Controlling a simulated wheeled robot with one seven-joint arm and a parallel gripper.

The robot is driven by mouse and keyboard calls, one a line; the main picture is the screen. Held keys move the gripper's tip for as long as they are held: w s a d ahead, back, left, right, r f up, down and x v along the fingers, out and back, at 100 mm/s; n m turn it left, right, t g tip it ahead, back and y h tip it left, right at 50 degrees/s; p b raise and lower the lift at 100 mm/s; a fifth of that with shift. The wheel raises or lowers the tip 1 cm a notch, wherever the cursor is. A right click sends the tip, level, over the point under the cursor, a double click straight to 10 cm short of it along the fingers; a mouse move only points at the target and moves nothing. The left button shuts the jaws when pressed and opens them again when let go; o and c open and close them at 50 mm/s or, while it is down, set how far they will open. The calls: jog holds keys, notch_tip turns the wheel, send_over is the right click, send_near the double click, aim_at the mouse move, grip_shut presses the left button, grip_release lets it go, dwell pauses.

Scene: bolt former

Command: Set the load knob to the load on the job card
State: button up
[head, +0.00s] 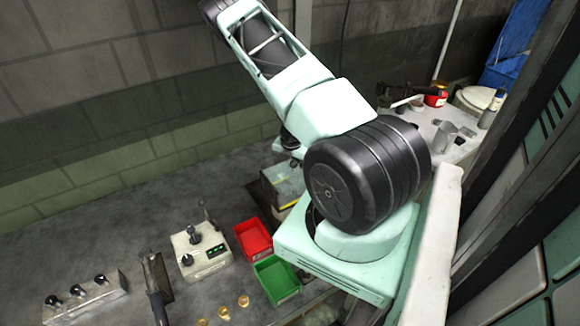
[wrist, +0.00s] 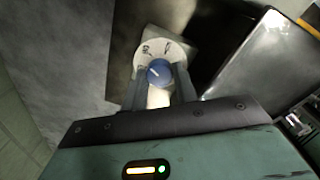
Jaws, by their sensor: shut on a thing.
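The load knob (wrist: 159,72) is blue with a pale pointer line and sits on a round white dial (wrist: 149,49) with dark marks. In the wrist view my gripper (wrist: 160,80) has its two fingers on either side of the knob and is shut on it. The pointer slants toward the upper left in that view. The dial's marks are too small to read. In the head view my arm covers the knob area, and the gripper cannot be made out. I cannot pick out the job card in either view.
In the head view a red bin (head: 254,238) and a green bin (head: 278,282) stand beside a control box (head: 201,252) with levers. A block with several knobs (head: 85,301) is at lower left. In the wrist view a dark glossy panel (wrist: 258,65) is close right of the dial.

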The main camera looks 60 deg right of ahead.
jog(key=shift+w, duration=0.1)
dwell(0.3)
jog(key=o, duration=1)
jog(key=shift+c, duration=0.2)
